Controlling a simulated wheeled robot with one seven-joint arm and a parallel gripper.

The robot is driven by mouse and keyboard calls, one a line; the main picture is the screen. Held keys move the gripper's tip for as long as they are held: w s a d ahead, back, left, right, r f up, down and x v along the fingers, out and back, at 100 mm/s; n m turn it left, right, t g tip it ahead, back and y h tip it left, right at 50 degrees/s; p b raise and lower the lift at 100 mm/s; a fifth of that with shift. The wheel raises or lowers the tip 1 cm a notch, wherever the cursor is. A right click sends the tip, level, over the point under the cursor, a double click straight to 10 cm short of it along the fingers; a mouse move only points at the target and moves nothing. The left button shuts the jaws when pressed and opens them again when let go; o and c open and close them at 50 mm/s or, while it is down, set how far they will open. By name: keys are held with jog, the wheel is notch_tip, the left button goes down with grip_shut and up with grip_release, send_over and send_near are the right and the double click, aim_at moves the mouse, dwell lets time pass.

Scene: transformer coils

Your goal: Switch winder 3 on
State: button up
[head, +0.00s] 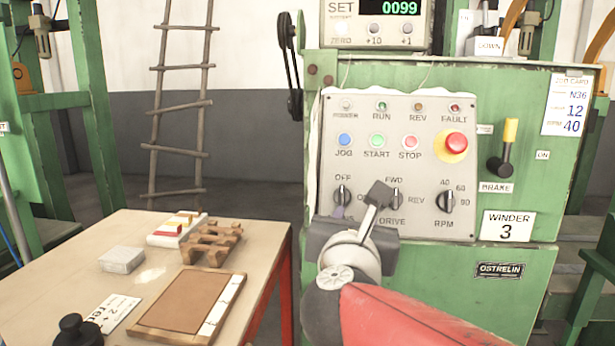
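Winder 3's control panel (398,160) is a pale grey plate on a green cabinet, with a "WINDER 3" sign (507,226) at its lower right. A dark rotary knob (342,194) sits under the "OFF" label at the lower left; its pointer looks roughly upright. The power lamp (347,104) above looks unlit. The drive knob (397,194), under "FWD", is partly behind my gripper, as is lettering below the left knob. My gripper (374,205) is in front of the panel's lower edge, between these knobs in the picture. Contact and finger opening cannot be told.
A red emergency button (456,144), the RPM knob (446,200) and a yellow-topped brake lever (508,140) are to the right. The counter (376,22) above reads 0099. A table (60,255) with a wooden rack (212,243) and board (185,302) stands at left.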

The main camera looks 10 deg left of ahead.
aim_at(342, 188)
jog(key=shift+n+t+y, duration=0.3)
jog(key=shift+n, duration=0.5)
jog(key=w, duration=0.3)
jog(key=w+a, duration=0.1)
jog(key=w, duration=0.1)
jog(key=w+a+r, duration=0.1)
jog(key=w, duration=0.2)
jog(key=shift+w+r, duration=0.1)
jog(key=shift+w, duration=0.2)
grip_shut()
